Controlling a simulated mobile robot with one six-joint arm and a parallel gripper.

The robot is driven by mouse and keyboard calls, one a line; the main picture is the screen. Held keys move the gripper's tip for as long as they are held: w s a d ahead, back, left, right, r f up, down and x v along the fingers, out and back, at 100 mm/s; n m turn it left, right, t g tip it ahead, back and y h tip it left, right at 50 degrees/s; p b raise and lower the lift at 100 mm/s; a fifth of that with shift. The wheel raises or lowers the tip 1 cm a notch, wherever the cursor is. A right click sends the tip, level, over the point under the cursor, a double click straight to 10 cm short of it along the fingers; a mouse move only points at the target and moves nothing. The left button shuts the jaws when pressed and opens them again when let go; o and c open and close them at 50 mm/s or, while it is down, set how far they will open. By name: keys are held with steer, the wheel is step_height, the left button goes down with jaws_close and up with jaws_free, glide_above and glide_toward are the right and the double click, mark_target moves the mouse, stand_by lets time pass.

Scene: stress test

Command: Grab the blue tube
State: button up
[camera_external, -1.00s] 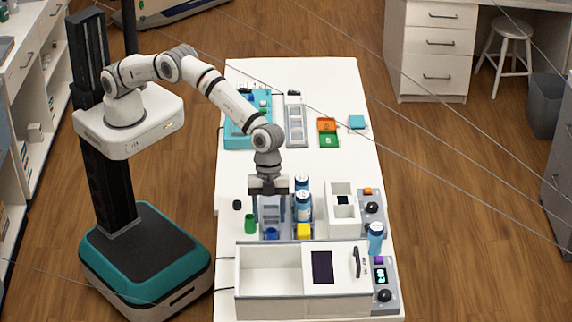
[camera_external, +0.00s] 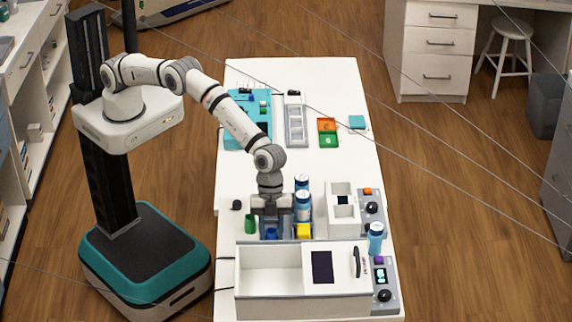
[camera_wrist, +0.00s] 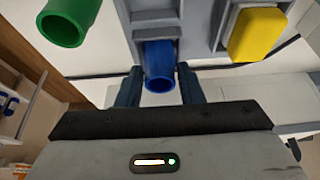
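The blue tube (camera_wrist: 158,66) stands in a grey rack (camera_wrist: 155,18), and its open round end faces the wrist camera. In the external view the blue tube (camera_external: 271,234) shows low at the front of the rack, mostly behind my gripper. My gripper (camera_wrist: 160,86) is open, with one dark finger on each side of the blue tube. Narrow gaps seem to remain between the fingers and the tube. In the external view my gripper (camera_external: 271,226) points down over the rack.
A green tube (camera_external: 250,224) is just left of the rack, and a yellow block (camera_external: 303,231) is to its right. Blue-and-white bottles (camera_external: 303,206) stand close right of my gripper. A large white box (camera_external: 270,268) sits in front.

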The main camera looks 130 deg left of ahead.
steer(key=c, duration=0.6)
steer(key=shift+o, duration=0.2)
